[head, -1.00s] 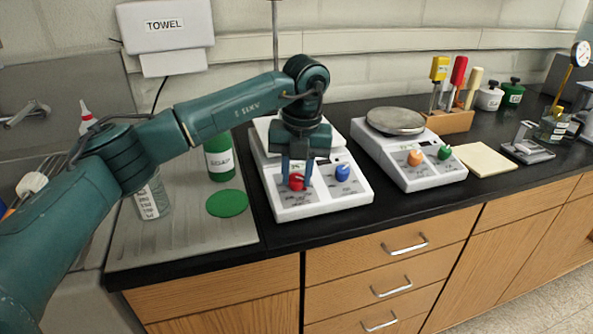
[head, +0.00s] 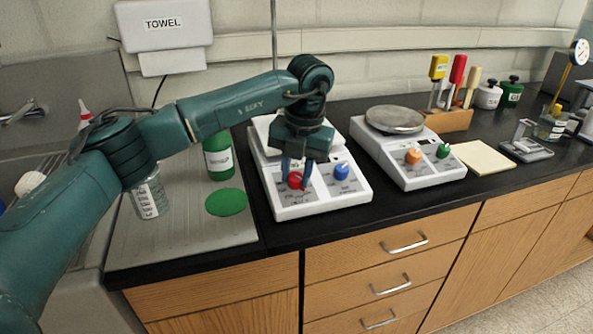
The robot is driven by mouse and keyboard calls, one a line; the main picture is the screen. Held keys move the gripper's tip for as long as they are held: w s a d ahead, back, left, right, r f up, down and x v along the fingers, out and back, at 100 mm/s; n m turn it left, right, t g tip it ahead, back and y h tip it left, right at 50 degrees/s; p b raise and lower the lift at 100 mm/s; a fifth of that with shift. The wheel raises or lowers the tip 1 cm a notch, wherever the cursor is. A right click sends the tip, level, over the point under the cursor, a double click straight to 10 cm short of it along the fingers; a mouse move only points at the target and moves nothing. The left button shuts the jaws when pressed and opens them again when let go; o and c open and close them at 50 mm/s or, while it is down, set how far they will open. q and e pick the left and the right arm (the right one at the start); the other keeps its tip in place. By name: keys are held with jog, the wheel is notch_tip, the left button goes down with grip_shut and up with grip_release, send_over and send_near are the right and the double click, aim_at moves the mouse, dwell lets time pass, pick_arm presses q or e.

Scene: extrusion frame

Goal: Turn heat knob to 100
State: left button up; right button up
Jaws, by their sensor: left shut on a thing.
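A white hot plate (head: 335,200) stands on the black counter, with a red knob (head: 295,181) at the left of its front panel and a blue knob (head: 341,170) at the right. My left gripper (head: 295,178) points down over the panel, its blue fingers shut on the red knob. The panel print around the red knob is too small to read, so I cannot tell which knob is heat or its setting. My left arm hides part of the plate's top. My right gripper is not in view.
A second white device with a round metal top (head: 394,120) and orange and green knobs stands to the right. A beige pad (head: 484,158) lies further right.

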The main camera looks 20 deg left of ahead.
aim_at(304, 191)
pick_arm(q)
jog(key=o, duration=1)
jog(key=r, duration=0.4)
jog(key=d+r, duration=0.1)
jog(key=r, duration=0.8)
jog(key=shift+s+d+b, duration=0.15)
jog(key=shift+d+b, duration=0.15)
jog(key=shift+b, duration=0.05)
